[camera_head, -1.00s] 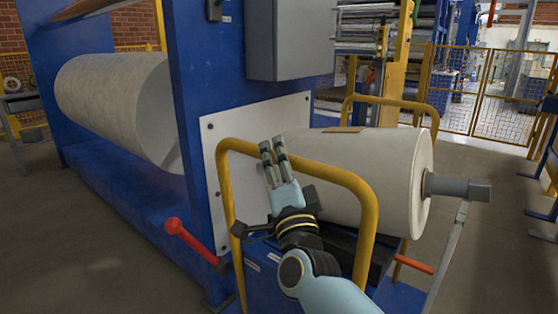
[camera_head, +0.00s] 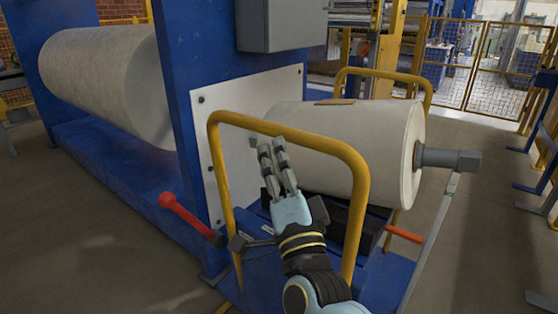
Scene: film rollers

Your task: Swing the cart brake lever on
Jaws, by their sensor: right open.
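The brake lever with a red knob and red grip (camera_head: 188,215) sticks out to the left from the blue cart (camera_head: 385,283), low beside the machine frame. My right gripper (camera_head: 272,152) is open and empty. It points up and away, in front of the white panel and by the yellow hoop handle (camera_head: 290,132) of the cart. The gripper is to the right of the red lever and higher in the picture, apart from it. My left gripper is not in view.
A large white roll (camera_head: 350,150) with a grey shaft end lies on the cart. Another big roll (camera_head: 100,85) sits in the blue machine (camera_head: 200,60). An orange handle (camera_head: 403,234) shows at the right. Floor at the lower left is clear.

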